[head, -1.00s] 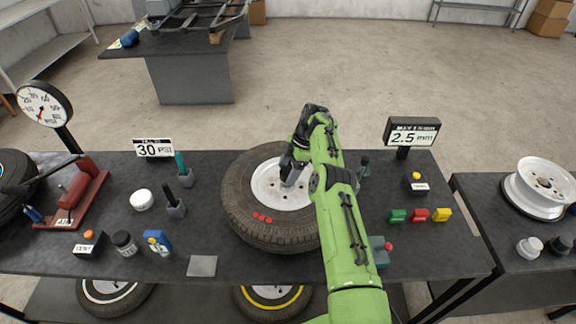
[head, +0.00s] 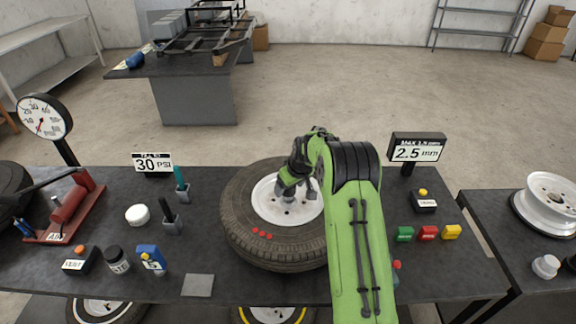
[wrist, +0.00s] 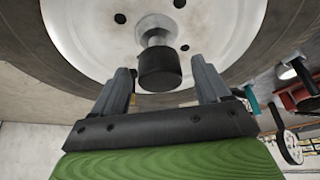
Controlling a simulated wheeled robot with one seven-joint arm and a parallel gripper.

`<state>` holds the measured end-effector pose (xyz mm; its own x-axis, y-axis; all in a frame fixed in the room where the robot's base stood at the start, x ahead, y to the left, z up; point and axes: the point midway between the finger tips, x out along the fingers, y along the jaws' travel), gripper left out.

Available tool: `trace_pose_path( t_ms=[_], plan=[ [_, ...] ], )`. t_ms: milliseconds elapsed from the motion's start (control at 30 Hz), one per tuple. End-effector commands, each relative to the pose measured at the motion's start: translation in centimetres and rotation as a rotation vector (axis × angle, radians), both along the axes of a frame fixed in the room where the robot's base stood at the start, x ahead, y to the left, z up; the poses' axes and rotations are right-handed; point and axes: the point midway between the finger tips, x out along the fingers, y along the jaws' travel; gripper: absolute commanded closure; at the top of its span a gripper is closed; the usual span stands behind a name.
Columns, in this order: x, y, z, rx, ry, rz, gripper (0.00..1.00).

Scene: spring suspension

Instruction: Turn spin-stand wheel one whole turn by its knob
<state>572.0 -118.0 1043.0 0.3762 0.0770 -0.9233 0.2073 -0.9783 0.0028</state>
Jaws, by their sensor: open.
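The spin-stand wheel is a dark tyre (head: 236,225) on a white rim (head: 268,212), lying flat on the table, with red dots on its near side. In the wrist view the white rim (wrist: 85,30) fills the top. A black knob (wrist: 158,70) on a short metal stem stands out from the rim. My gripper (wrist: 160,64) is open, with one finger on each side of the knob and visible gaps between. In the head view my gripper (head: 290,194) is over the rim; the knob is hidden there behind it.
A sign reading 2.5 mm (head: 416,151) stands behind right, near green, red and yellow blocks (head: 428,232). A 30 PSI sign (head: 153,163), a pot (head: 117,260) and tool holders (head: 171,222) stand left. A grey square plate (head: 198,285) lies in front.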

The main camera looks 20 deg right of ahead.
Motion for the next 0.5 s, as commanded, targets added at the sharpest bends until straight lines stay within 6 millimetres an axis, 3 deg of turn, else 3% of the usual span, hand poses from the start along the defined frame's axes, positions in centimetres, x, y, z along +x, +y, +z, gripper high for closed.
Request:
trace_pose_path(
  t_ms=[300, 500],
  plan=[
    [0.0, 0.6, 1.6, 0.002, -0.006, -0.638, 0.25],
    [-1.7, 1.2, 5.4, 0.003, -0.006, -0.628, 0.25]
  ],
)
